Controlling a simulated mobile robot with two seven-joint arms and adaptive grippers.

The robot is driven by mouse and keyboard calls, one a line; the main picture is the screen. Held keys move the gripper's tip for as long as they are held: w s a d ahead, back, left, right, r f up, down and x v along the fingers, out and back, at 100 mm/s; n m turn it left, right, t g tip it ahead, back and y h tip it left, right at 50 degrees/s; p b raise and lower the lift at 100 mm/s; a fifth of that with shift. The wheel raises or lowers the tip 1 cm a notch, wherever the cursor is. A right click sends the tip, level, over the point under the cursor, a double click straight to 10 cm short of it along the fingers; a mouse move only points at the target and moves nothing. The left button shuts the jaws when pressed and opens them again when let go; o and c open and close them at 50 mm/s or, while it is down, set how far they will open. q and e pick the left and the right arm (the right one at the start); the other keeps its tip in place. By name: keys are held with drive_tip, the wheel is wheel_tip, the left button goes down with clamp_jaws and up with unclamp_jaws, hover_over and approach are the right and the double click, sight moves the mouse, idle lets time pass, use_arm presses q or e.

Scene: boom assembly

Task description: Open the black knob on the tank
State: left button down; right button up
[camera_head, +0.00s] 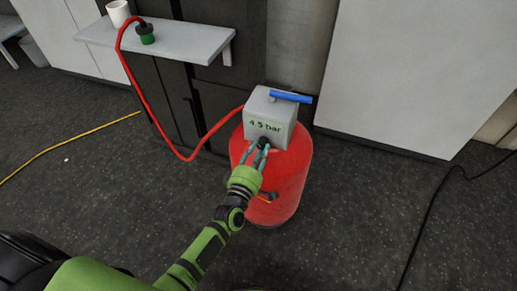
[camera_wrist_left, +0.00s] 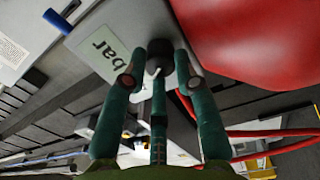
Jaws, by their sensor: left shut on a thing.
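The red tank (camera_head: 290,180) stands on the floor with a grey box (camera_head: 270,108) on top, labelled "4.5 bar". The black knob (camera_head: 264,142) sits low on the front face of the box. My left gripper (camera_head: 258,150) reaches up to it, and its fingers are shut on the knob. In the left wrist view the dark knob (camera_wrist_left: 160,60) shows between the green fingertips of the gripper (camera_wrist_left: 158,70), beside the label (camera_wrist_left: 103,50). The fingers partly cover the knob. The tank's red body (camera_wrist_left: 240,35) is at the upper right there. My right gripper is not in view.
A blue handle (camera_head: 291,96) lies across the box top. A red hose (camera_head: 150,105) runs from the box to a black and green fitting (camera_head: 146,34) on a grey shelf (camera_head: 180,42) with a white cup (camera_head: 118,13). A yellow cable (camera_head: 60,146) and black cable (camera_head: 430,190) cross the floor.

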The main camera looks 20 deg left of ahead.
use_arm(q)
drive_tip(key=m, duration=0.1)
drive_tip(key=m+p, duration=0.1)
drive_tip(key=m, duration=0.2)
drive_tip(key=shift+r+m+p, duration=0.25)
drive_tip(key=shift+m+p, duration=0.1)
drive_tip(key=shift+m, duration=0.05)
drive_tip(key=m+p, duration=0.1)
drive_tip(key=m, duration=0.3)
drive_tip(key=shift+f+m+h+p, duration=0.15)
drive_tip(key=shift+m+p, duration=0.2)
drive_tip(key=shift+m, duration=0.55)
drive_tip(key=shift+m+h+p, duration=0.15)
drive_tip(key=shift+m+p, duration=0.15)
drive_tip(key=shift+m, duration=0.6)
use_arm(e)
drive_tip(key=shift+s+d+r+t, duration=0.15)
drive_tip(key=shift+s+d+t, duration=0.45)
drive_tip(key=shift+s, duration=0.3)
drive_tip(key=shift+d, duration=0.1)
use_arm(q)
drive_tip(key=c, duration=1)
unclamp_jaws()
drive_tip(key=shift+o, duration=0.2)
drive_tip(key=shift+f, duration=0.1)
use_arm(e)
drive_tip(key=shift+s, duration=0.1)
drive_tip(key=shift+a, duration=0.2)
